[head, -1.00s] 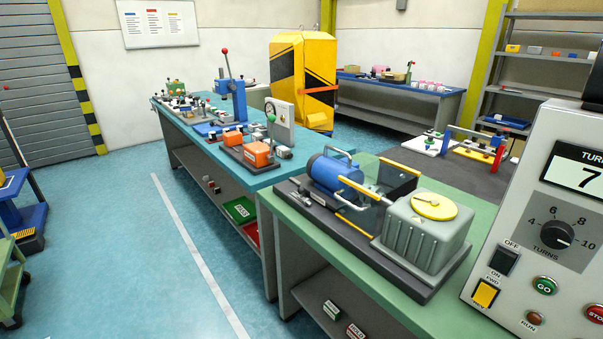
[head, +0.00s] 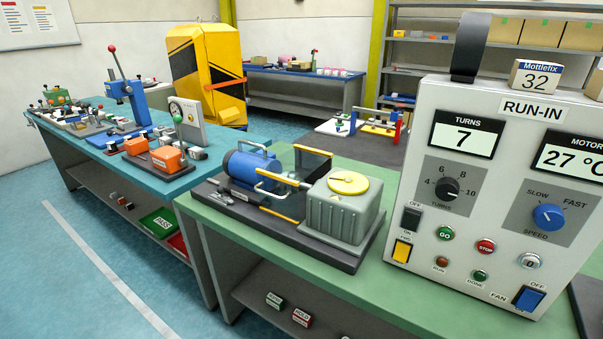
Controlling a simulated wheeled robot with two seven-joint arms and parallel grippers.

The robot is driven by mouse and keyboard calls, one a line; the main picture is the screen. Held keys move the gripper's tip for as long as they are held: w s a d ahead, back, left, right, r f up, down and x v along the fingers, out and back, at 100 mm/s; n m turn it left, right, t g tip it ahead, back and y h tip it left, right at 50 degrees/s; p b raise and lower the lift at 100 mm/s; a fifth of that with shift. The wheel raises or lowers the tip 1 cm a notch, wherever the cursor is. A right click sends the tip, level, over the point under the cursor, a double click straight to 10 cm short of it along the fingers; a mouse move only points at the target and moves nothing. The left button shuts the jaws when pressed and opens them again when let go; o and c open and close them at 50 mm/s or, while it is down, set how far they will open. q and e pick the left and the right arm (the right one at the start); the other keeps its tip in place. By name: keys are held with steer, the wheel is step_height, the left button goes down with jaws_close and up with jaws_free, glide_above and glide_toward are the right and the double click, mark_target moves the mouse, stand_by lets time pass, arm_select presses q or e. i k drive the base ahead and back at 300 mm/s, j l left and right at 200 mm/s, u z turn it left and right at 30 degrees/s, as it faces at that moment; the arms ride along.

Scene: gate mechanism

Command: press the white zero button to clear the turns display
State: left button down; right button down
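The white zero button (head: 530,261), marked 0, sits on the front of the grey RUN-IN control panel (head: 410,167), right of the red STOP button (head: 486,247). The turns display (head: 464,136) at the panel's upper left reads 7. Neither of my grippers shows in the head view, so their state and their distance from the button cannot be seen.
The panel stands on a green bench (head: 240,229) beside a blue motor (head: 250,169) and grey gearbox (head: 342,214). The green GO button (head: 445,233), blue speed knob (head: 548,217) and blue fan switch (head: 528,298) surround the zero button. Open floor (head: 60,280) lies at left.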

mark_target(530, 263)
steer(key=z, duration=1.35)
